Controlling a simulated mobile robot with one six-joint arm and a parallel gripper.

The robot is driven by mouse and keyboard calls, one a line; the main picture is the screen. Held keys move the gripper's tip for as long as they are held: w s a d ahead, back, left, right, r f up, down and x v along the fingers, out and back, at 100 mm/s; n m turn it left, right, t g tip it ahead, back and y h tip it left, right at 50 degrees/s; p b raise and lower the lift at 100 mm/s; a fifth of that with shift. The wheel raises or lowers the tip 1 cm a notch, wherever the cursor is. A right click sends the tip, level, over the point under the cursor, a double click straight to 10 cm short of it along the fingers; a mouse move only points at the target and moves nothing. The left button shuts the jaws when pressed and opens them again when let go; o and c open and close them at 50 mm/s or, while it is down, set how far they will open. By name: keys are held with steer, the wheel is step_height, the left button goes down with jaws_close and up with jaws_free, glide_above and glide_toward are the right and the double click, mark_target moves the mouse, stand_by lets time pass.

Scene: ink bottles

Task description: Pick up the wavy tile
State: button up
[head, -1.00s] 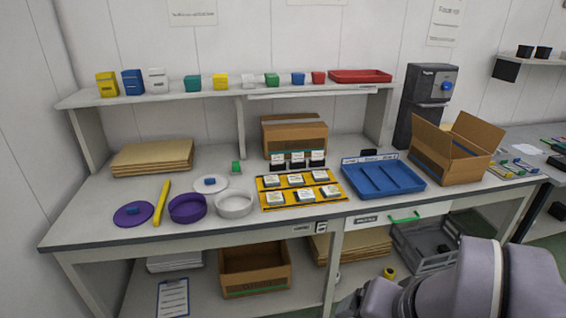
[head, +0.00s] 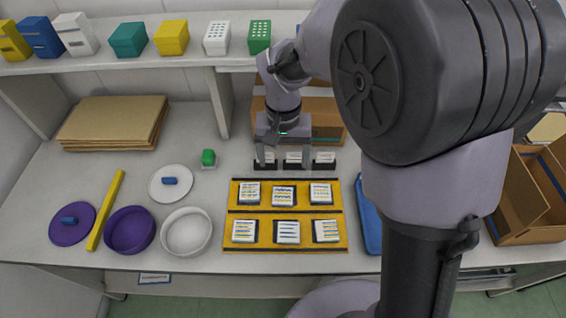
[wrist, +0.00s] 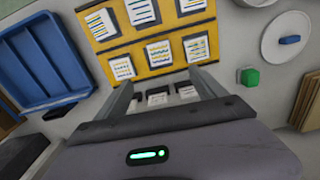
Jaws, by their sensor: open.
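Several white square tiles with dark, blue and yellow markings lie in two rows on a yellow tray (head: 285,212). The markings are too small for me to tell surely which tile is wavy; the back middle tile (head: 284,196) may be. The tray also shows in the wrist view (wrist: 174,71). My gripper (head: 285,157) is open and empty, pointing down behind the tray, its fingers spread at the black rack (head: 310,167) of three small white-topped pieces. In the wrist view my gripper (wrist: 161,84) has those pieces between its fingers, apart from them.
A blue tray (wrist: 45,60) lies beside the yellow one, mostly hidden by my arm in the head view. A cardboard box (head: 328,125) stands behind my gripper, under the shelf. A white bowl (head: 187,232), a purple bowl (head: 130,230) and a green block (head: 208,158) are left.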

mark_target(283, 196)
steer(key=f+b, duration=0.2)
steer(key=f, duration=0.3)
steer(key=f+b, duration=0.2)
steer(key=f, duration=0.3)
steer(key=f+b, duration=0.2)
steer(key=f, duration=0.3)
steer(key=shift+s+a+f+b, duration=0.1)
steer(key=shift+s+f+b, duration=0.1)
steer(key=shift+s+b, duration=0.15)
steer(key=shift+r, duration=0.15)
